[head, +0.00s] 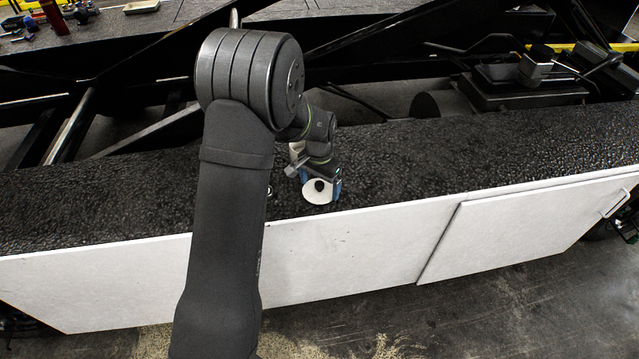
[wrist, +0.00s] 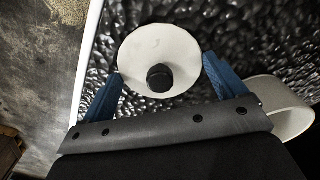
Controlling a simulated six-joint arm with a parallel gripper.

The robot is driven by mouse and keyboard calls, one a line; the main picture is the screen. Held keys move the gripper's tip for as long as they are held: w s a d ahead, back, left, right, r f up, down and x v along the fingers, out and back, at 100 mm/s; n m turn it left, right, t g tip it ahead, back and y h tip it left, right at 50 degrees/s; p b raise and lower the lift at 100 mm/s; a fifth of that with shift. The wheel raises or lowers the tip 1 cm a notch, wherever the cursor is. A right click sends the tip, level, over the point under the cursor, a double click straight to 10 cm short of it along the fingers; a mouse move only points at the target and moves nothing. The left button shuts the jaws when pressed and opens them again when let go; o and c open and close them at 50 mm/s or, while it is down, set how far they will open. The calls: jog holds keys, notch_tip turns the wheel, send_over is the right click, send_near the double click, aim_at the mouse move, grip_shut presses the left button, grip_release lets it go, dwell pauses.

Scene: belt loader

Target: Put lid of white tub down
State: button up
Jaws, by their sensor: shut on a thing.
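The lid of the white tub (wrist: 160,42) is a round white disc with a black knob, in the upper middle of the wrist view. My gripper (wrist: 162,72) has its blue fingers on either side of the lid and is shut on it. In the head view the lid (head: 313,197) faces up, by the front edge of the dark belt. I cannot tell whether the lid touches the belt. A white rounded thing, probably the tub (wrist: 287,105), shows partly behind my gripper at the right of the wrist view. My arm hides most of it in the head view.
The dark, rough belt (head: 450,165) runs across the picture, with clear room left and right. A white side panel (head: 350,250) drops from its front edge, close to the lid. Dark machine frame bars (head: 370,40) stand behind the belt.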

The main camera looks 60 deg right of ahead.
aim_at(320, 184)
jog(key=o, duration=0.7)
jog(key=shift+f, duration=0.1)
jog(key=shift+o, duration=0.2)
notch_tip(320, 184, up, 12)
notch_tip(320, 184, down, 12)
jog(key=shift+r, duration=0.2)
jog(key=shift+d+r, duration=0.1)
jog(key=shift+r, duration=1.75)
jog(key=shift+f, duration=0.1)
